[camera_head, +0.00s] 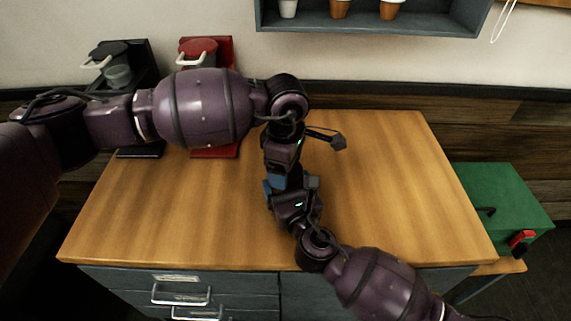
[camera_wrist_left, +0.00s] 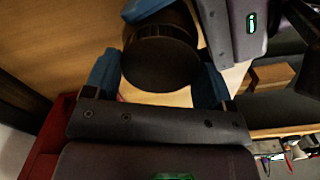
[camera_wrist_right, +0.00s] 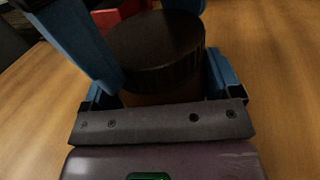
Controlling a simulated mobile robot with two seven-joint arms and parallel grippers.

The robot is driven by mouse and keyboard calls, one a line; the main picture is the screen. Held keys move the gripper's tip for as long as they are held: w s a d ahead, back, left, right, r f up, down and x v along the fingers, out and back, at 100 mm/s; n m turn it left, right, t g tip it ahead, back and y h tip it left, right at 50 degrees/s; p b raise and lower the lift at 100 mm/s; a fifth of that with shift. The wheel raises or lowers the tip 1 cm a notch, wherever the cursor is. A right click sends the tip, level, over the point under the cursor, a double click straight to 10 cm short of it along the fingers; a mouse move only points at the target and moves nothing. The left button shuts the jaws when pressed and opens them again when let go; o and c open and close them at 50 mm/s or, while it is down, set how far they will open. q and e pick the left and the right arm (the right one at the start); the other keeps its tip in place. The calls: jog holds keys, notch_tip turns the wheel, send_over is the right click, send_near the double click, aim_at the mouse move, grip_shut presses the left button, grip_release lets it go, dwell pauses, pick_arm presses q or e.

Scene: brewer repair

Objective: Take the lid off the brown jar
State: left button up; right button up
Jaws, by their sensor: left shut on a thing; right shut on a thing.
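The brown jar (camera_wrist_right: 150,99) shows in the right wrist view, its body between the blue fingers of my right gripper (camera_wrist_right: 165,85). Its dark, ribbed, round lid (camera_wrist_right: 155,45) sits over the body; no clear gap shows. In the left wrist view the lid (camera_wrist_left: 160,65) lies between the fingers of my left gripper (camera_wrist_left: 158,80), which is shut on it. In the head view my left gripper (camera_head: 276,180) and right gripper (camera_head: 284,190) meet above the middle of the table. They hide the jar there.
The wooden tabletop (camera_head: 390,180) is clear around the grippers. A black brewer (camera_head: 140,75) and a red brewer (camera_head: 228,50) stand at the back left, partly behind my left arm. A shelf with cups (camera_head: 440,25) hangs above. A green box (camera_head: 500,195) stands at the right.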

pick_arm(q)
jog(key=n, duration=1.2)
jog(key=shift+n, duration=0.3)
jog(key=n, duration=0.6)
jog(key=shift+n, duration=0.4)
jog(key=n, duration=0.5)
jog(key=shift+r+n, duration=0.1)
jog(key=shift+n, duration=0.2)
jog(key=shift+r, duration=0.2)
jog(key=shift+r, duration=0.7)
jog(key=shift+r, duration=0.25)
